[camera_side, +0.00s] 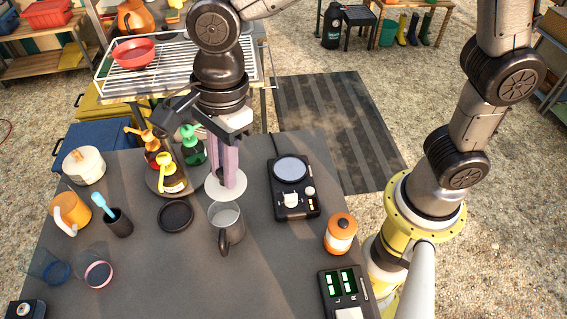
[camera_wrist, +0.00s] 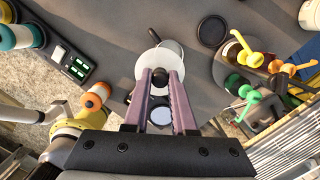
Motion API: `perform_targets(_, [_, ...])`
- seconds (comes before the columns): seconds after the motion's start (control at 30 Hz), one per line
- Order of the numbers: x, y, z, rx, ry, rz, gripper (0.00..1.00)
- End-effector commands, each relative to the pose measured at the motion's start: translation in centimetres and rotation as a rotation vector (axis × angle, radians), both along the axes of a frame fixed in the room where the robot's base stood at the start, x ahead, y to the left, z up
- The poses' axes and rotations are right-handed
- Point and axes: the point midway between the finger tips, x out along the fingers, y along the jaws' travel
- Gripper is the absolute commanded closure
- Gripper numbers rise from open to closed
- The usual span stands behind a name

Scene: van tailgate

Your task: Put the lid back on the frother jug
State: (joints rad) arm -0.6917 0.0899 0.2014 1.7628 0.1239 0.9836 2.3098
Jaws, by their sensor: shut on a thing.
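My gripper (camera_side: 227,182) points down with its pale purple fingers shut on the lid (camera_side: 213,190), a flat white disc. The part between the fingertips is mostly hidden. In the wrist view the lid (camera_wrist: 150,62) spreads out around the fingertips (camera_wrist: 160,74). The frother jug (camera_side: 226,219) is an open grey metal cup with a dark handle, upright on the table. In the side view it stands just in front of the lid. In the wrist view the lid covers most of it and only part of the jug (camera_wrist: 174,46) shows beyond the lid's edge.
A black frother base (camera_side: 293,187) with a round plate stands right of the jug. A black round disc (camera_side: 175,214) lies left of it. Pump bottles (camera_side: 172,175) stand on a tray at the back left. An orange jar (camera_side: 341,235) and a dark cup (camera_side: 118,222) stand further out.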

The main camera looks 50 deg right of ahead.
Motion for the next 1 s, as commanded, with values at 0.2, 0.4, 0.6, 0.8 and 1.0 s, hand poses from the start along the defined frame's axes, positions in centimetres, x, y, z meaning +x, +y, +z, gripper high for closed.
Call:
perform_targets(0.2, [2.1,0.9,-2.5,-0.001,0.001,-0.016,1.00])
perform_targets(0.4, [2.1,0.7,-3.6,0.000,0.001,-0.019,1.00])
perform_targets(0.6, [2.1,0.7,-5.2,-0.001,0.002,-0.018,1.00])
perform_targets(0.8, [2.1,0.7,-7.0,-0.001,0.002,-0.019,1.00])
perform_targets(1.0, [2.1,0.7,-8.5,0.000,0.001,-0.018,1.00])
